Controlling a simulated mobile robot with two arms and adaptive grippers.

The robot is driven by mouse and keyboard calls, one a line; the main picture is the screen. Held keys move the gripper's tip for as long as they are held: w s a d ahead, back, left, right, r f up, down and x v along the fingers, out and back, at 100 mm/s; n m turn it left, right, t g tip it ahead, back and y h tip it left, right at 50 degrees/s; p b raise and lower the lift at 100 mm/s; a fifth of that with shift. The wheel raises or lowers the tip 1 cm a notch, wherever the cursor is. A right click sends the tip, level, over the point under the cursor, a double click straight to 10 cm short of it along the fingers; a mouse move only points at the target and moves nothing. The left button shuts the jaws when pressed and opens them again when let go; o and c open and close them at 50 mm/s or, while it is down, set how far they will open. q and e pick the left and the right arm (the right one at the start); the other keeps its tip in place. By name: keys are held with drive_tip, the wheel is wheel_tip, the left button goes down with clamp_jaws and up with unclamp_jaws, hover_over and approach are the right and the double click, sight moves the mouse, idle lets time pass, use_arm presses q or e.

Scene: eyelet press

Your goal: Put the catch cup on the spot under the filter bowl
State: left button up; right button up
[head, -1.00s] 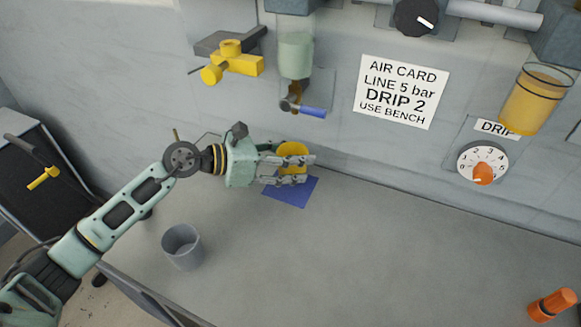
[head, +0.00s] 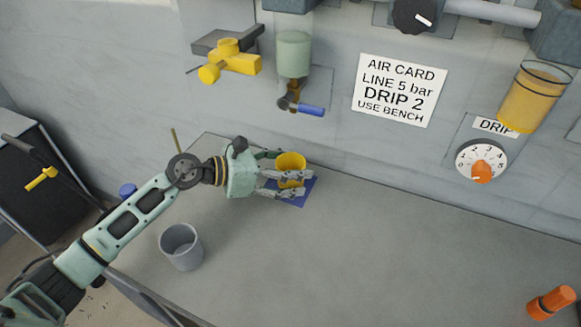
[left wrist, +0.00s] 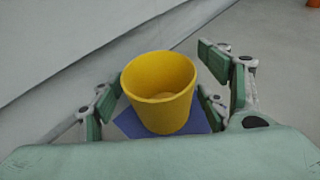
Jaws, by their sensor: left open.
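The catch cup is a yellow cup (head: 291,162), upright on or just over the blue square spot (head: 297,197) on the bench, below the filter bowl (head: 294,54) with its blue-handled drain. In the left wrist view the cup (left wrist: 160,90) stands between the fingers with the blue square (left wrist: 130,124) under it. My left gripper (head: 283,179) is open around the cup; in the left wrist view its fingers (left wrist: 160,95) stand apart from the cup's sides. The cup's base is partly hidden in the head view. My right gripper is not in view.
A grey empty cup (head: 181,247) stands at the bench's left front. A yellow valve (head: 229,62) and a dial (head: 481,161) are on the wall. An orange object (head: 552,304) lies at right. The bench middle is clear.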

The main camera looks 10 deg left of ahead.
use_arm(q)
drive_tip(key=shift+a+r, duration=0.1)
drive_tip(key=shift+r, duration=0.15)
drive_tip(key=b+v, duration=0.1)
drive_tip(key=v, duration=0.4)
drive_tip(key=b+v, duration=0.2)
drive_tip(key=v, duration=0.3)
drive_tip(key=shift+s+a+f, duration=0.1)
drive_tip(key=shift+s+a, duration=0.15)
drive_tip(key=shift+a, duration=0.05)
drive_tip(key=shift+s+a+r, duration=0.3)
drive_tip(key=shift+a+r, duration=0.1)
idle(0.5)
drive_tip(key=shift+c, duration=0.5)
